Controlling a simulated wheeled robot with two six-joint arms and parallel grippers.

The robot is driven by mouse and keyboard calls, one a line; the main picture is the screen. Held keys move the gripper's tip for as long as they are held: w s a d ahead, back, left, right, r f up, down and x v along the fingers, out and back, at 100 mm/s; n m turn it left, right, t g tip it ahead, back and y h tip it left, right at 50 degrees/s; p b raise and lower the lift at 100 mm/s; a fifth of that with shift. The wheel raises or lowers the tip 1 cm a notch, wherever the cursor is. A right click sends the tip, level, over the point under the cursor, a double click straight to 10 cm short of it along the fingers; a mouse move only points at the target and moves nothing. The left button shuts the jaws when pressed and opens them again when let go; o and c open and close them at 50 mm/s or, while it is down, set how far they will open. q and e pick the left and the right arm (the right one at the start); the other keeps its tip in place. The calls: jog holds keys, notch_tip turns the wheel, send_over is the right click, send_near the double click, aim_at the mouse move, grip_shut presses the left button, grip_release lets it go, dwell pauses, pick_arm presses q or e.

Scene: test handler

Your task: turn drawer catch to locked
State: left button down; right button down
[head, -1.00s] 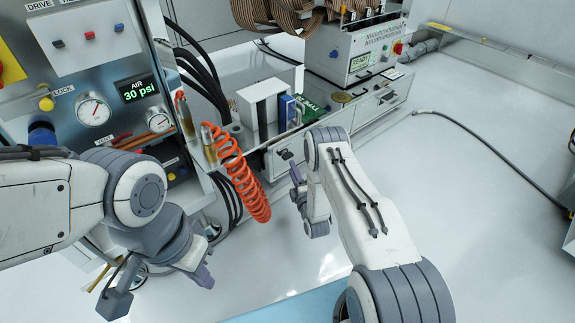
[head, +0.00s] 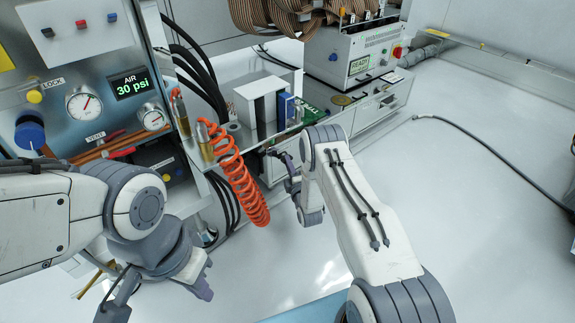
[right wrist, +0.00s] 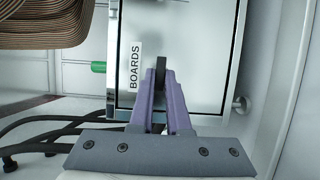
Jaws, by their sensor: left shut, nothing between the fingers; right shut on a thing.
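The drawer front with the BOARDS label (right wrist: 198,62) fills the middle of the right wrist view. The black catch (right wrist: 160,76) stands on it beside the label. My right gripper (right wrist: 160,98) is shut on the catch, with its purple fingers on either side. The lower part of the catch is hidden by the fingers. In the head view my right gripper (head: 277,155) reaches the drawer front from the right, and the catch is too small to make out there. My left gripper (head: 204,290) is shut and empty, low at the left, apart from the bench.
An orange coiled hose (head: 243,180) hangs just left of my right gripper. A panel with gauges (head: 84,104) stands at the left. A green board (head: 312,112) lies on the bench above the drawer.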

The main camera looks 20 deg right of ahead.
jog(key=shift+d+r+m+g+y+p, duration=0.1)
jog(key=shift+d+m+g+y+p, duration=0.15)
jog(key=shift+m+g+y+p, duration=1.2)
jog(key=shift+d+r+m+g+y+p, duration=0.1)
jog(key=shift+d+m+g+y+p, duration=0.2)
jog(key=shift+m+p, duration=2.2)
jog(key=shift+d+r+m+g+y+p, duration=0.15)
jog(key=shift+m+g+y+p, duration=0.9)
jog(key=shift+m, duration=1.7)
jog(key=c, duration=0.9)
grip_release()
jog(key=shift+f, duration=0.1)
jog(key=shift+a, duration=0.1)
